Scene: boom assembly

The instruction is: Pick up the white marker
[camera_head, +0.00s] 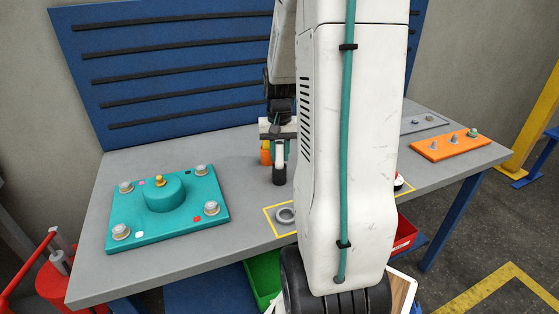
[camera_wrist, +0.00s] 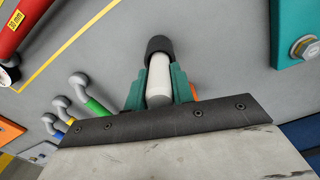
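The white marker (camera_wrist: 159,78) has a white body and a black end, and stands between the two teal fingers of my gripper (camera_wrist: 158,90) in the wrist view. Both fingers lie against the sides of its white body, and my gripper looks shut on it. In the head view the marker (camera_head: 279,174) shows below my gripper (camera_head: 278,140), roughly upright, black end down, over the grey table. Whether that end touches the table cannot be told. My arm hides part of the table to the right.
A teal block with bolts (camera_head: 165,198) lies at left on the table (camera_head: 110,275). A grey ring (camera_head: 285,215) lies in a yellow outline. An orange plate (camera_head: 450,146) lies at right. Hex keys (camera_wrist: 80,95) and a red cylinder (camera_wrist: 22,22) show in the wrist view.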

